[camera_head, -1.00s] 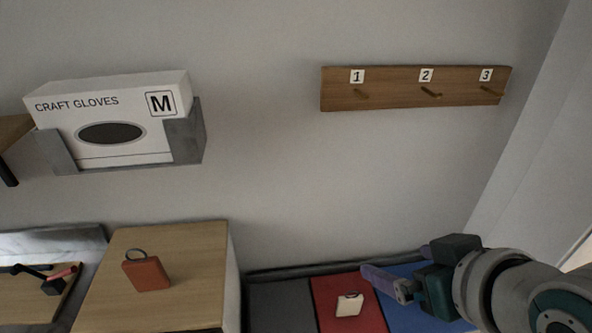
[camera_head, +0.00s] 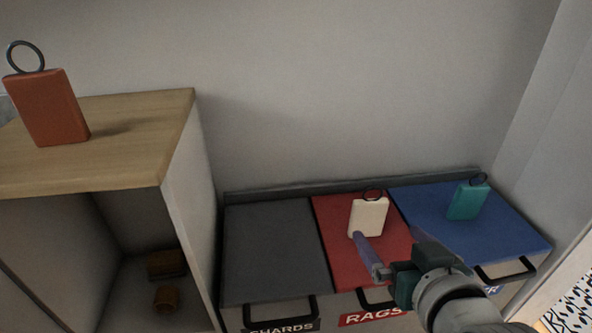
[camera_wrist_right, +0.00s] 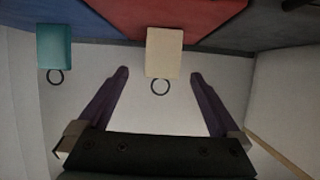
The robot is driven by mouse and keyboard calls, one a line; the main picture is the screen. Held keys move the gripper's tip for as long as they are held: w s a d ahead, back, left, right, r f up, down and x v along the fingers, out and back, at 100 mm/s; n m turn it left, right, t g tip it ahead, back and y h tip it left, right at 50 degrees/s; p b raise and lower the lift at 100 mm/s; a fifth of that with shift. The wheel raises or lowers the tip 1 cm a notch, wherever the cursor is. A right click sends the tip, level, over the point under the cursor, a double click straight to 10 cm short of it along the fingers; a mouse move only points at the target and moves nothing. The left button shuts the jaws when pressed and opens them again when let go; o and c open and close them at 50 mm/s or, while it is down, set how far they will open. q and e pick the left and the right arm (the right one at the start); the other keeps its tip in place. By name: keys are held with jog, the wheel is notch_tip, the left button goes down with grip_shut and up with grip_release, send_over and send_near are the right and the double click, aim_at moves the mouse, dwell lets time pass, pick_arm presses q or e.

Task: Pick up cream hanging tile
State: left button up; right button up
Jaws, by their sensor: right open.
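The cream hanging tile (camera_head: 368,218) stands on the red lid of the middle bin, with a dark ring at its top. My right gripper (camera_head: 387,235) is open in front of it, its lavender fingers apart. In the right wrist view the cream tile (camera_wrist_right: 164,52) shows centred, its ring between the open fingers (camera_wrist_right: 160,74). I cannot tell whether either finger touches it. My left gripper is not in view.
A teal tile (camera_head: 467,201) stands on the blue lid (camera_head: 425,205) to the right. An orange tile (camera_head: 48,108) stands on the wooden cabinet top (camera_head: 135,150) at left. The grey lid (camera_head: 275,245) is clear. A wall (camera_head: 340,90) rises behind the bins.

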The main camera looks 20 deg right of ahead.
aim_at(370, 216)
jog(key=b+x, duration=0.2)
jog(key=x, duration=0.2)
jog(key=shift+w+f+b, duration=0.1)
jog(key=shift+b, duration=0.25)
jog(key=b+x, duration=0.2)
jog(key=b, duration=0.1)
jog(key=b+x, duration=0.1)
jog(key=x, duration=0.1)
jog(key=shift+w+a+f, duration=0.1)
jog(key=shift+a+f, duration=0.05)
jog(key=shift+a, duration=0.1)
jog(key=shift+w+d+b, duration=0.15)
jog(key=shift+w+b, duration=0.25)
jog(key=shift+b, duration=0.15)
jog(key=shift+c, duration=0.4)
jog(key=c, duration=1.2)
jog(key=shift+c, duration=0.5)
